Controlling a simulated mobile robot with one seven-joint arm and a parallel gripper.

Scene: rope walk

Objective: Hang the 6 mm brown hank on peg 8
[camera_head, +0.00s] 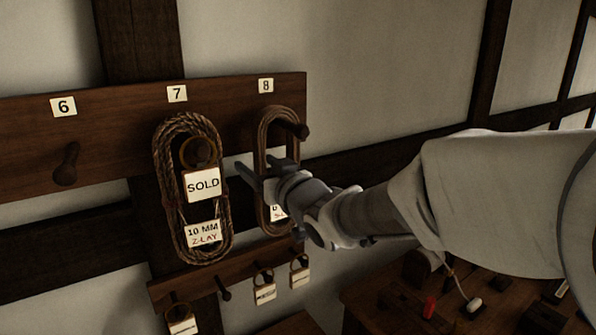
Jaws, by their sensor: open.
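A slim brown hank (265,132) hangs as an upright loop under the number 8 plate (266,86). Whether the fingers touch the rope cannot be told.
A thicker hank (163,160) marked SOLD and 10 MM Z-LAY hangs on peg 7, close to the left. Peg 6 (67,163) is bare. A lower rail (205,284) carries small tags. A bench (376,289) with small items stands at the lower right.

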